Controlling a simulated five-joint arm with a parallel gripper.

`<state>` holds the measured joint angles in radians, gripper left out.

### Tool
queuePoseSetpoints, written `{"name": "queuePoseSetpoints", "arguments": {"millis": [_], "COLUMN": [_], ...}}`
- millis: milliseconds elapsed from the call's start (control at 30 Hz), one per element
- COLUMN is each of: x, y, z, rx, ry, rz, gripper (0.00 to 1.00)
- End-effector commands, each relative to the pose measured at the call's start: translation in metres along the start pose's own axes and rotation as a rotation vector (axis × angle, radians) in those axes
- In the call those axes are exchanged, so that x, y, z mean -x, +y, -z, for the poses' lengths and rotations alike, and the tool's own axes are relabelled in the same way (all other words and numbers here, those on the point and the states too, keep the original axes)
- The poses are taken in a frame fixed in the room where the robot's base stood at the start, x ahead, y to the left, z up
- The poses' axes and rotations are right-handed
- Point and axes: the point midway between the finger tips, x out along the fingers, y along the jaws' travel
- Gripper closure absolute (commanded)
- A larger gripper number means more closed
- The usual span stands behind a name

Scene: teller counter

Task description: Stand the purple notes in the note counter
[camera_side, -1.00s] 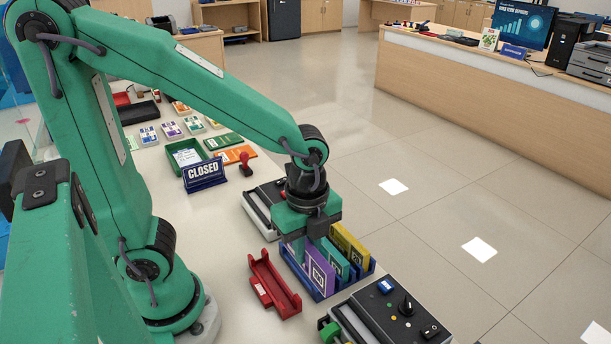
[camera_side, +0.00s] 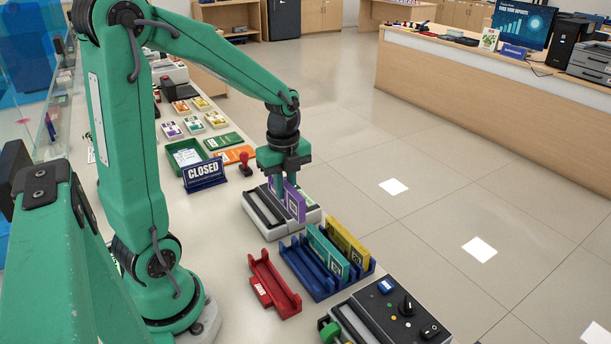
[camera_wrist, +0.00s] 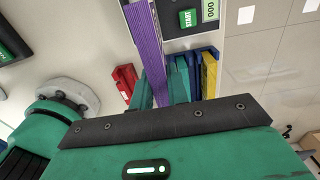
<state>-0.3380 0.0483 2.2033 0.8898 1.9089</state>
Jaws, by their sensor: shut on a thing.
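My gripper (camera_side: 284,184) is shut on the purple notes (camera_side: 297,201), which stand upright on edge between its fingers. The notes are over the note counter (camera_side: 255,219), a grey and black machine with a long slot. I cannot tell whether their lower edge is in the slot or just above it. In the wrist view the purple notes (camera_wrist: 147,42) run up from my gripper (camera_wrist: 163,95), beside the counter's black panel (camera_wrist: 206,28) with a green START button and a display reading 000.
The blue rack (camera_side: 307,279) holds teal notes (camera_side: 327,250) and yellow notes (camera_side: 349,242); its near-left slots are empty. An empty red holder (camera_side: 273,284) is beside it. A knobbed machine (camera_side: 385,312) is in front. A CLOSED sign (camera_side: 204,174) and red stamp (camera_side: 245,164) stand behind.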

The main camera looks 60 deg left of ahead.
Motion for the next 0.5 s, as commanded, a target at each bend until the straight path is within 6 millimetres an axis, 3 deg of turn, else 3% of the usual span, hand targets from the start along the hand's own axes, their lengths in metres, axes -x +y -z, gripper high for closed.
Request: {"name": "queuePoseSetpoints", "arguments": {"millis": [200, 500], "x": [-0.003, -0.006], "y": [0.006, 0.018], "z": [-0.051, -0.091], "rx": [0.007, 0.002], "ry": [0.0, 0.0], "rz": [0.0, 0.0], "gripper": [1.0, 1.0]}}
